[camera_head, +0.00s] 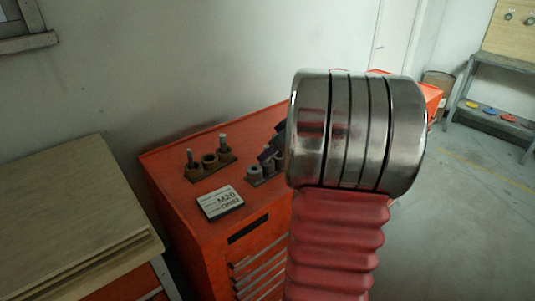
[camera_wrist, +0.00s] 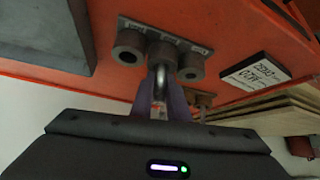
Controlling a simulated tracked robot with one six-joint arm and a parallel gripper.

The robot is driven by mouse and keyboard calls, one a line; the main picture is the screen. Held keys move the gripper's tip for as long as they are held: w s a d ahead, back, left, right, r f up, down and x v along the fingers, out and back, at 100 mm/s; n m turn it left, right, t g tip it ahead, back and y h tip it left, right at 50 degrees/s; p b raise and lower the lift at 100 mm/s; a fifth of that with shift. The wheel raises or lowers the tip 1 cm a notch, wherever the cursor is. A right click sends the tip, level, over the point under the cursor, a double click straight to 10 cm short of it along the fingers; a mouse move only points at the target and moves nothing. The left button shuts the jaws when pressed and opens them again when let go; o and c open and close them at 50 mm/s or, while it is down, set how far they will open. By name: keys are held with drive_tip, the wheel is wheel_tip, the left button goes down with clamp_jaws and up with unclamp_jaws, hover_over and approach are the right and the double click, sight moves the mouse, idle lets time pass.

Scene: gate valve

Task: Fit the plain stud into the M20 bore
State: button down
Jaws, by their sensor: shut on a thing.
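My gripper (camera_wrist: 163,92) is shut on a small bright metal stud (camera_wrist: 160,79), which shows between the two dark fingers in the wrist view. The stud is in front of the middle of a grey plate (camera_wrist: 140,28) with several round collars. The left collar (camera_wrist: 129,47) and right collar (camera_wrist: 191,66) show open bores; the middle one is mostly hidden behind the stud and fingers. I cannot tell whether the stud's tip is inside a bore. In the head view my gripper (camera_head: 271,154) is partly hidden by my arm, close to the grey collars (camera_head: 255,172).
A brown block (camera_head: 209,160) with upright studs and an open collar stands left on the orange cabinet (camera_head: 170,160). A card marked M20 (camera_head: 220,202) lies in front. A wooden-topped bench (camera_head: 70,215) stands at the left. A grey flat box (camera_wrist: 45,32) lies beside the plate.

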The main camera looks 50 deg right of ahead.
drive_tip(key=c, duration=1.7)
unclamp_jaws()
drive_tip(key=shift+s+a+f, duration=0.1)
drive_tip(key=shift+s+f, duration=0.05)
drive_tip(key=shift+f, duration=0.6)
drive_tip(key=shift+r, duration=0.5)
drive_tip(key=v, duration=1.2)
drive_tip(key=shift+d+r, duration=0.2)
drive_tip(key=shift+r, duration=0.1)
drive_tip(key=w+a+f+g, duration=0.1)
drive_tip(key=w+a+g, duration=0.15)
drive_tip(key=a, duration=1.95)
drive_tip(key=shift+m+h, duration=0.5)
drive_tip(key=shift+m, duration=0.4)
drive_tip(key=s+a+f, duration=0.1)
drive_tip(key=s+a, duration=0.2)
drive_tip(key=a, duration=0.2)
drive_tip(key=s+a+f, duration=0.2)
drive_tip(key=s+a, duration=0.1)
drive_tip(key=a, duration=0.3)
drive_tip(key=s+a+f, duration=0.2)
drive_tip(key=s+a, duration=0.1)
drive_tip(key=a, duration=0.3)
drive_tip(key=shift+s+a, duration=0.15)
drive_tip(key=shift+s, duration=0.25)
